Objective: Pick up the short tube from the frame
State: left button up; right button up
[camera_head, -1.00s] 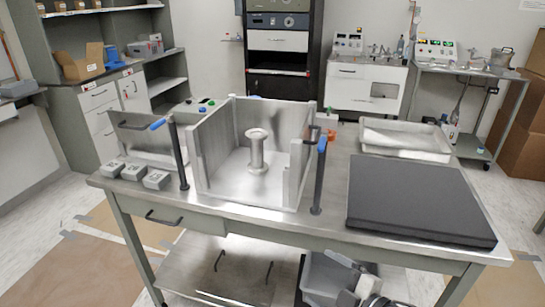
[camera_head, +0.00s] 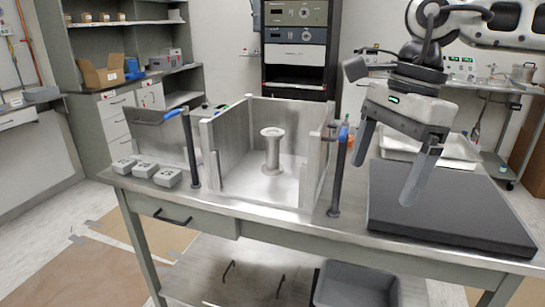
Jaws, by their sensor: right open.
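The short tube (camera_head: 272,152) is a pale metal spool with a flange at its top. It stands upright inside the frame (camera_head: 234,150), an open box of metal walls on the workbench. My right gripper (camera_head: 381,178) is open and empty, with its fingers pointing down. My left gripper is not in view.
A dark foam pad (camera_head: 450,212) covers the bench's right side. A metal tray (camera_head: 462,150) sits behind it. Several small grey blocks (camera_head: 146,169) lie at the left. A grey bin (camera_head: 355,285) is below.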

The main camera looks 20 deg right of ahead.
aim_at(272, 135)
jog(key=i, duration=1.5)
